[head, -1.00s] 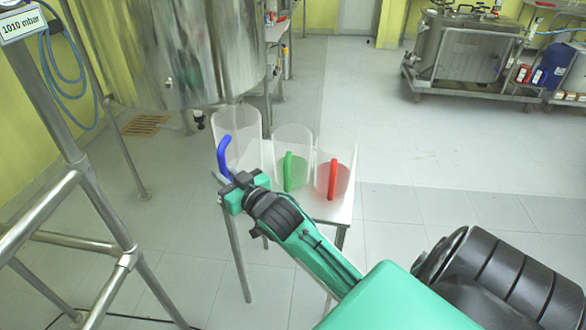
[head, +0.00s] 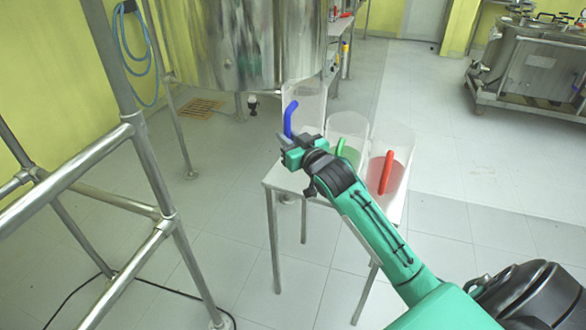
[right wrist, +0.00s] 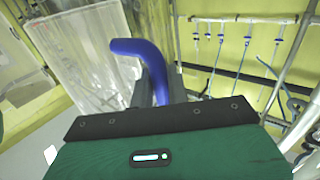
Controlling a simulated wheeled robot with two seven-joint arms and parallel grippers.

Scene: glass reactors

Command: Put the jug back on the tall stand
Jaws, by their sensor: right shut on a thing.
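The clear jug with the blue handle (head: 311,106) is upright at the left end of a row of jugs. My right gripper (head: 291,146) is shut on its blue handle (head: 289,119). In the right wrist view the jug's clear wall (right wrist: 85,55) fills the left side, and the blue handle (right wrist: 135,47) runs down between the fingers (right wrist: 150,88). The tall stand (head: 284,179) is a small light table on thin metal legs. My gripper and arm hide the jug's base, so I cannot tell whether it touches the top. My left gripper is not in view.
A green-handled jug (head: 349,127) and a red-handled jug (head: 400,160) stand close together to the right of the blue one. A large steel tank (head: 245,45) is behind. A metal pipe frame (head: 140,150) stands at left. Floor is clear at right.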

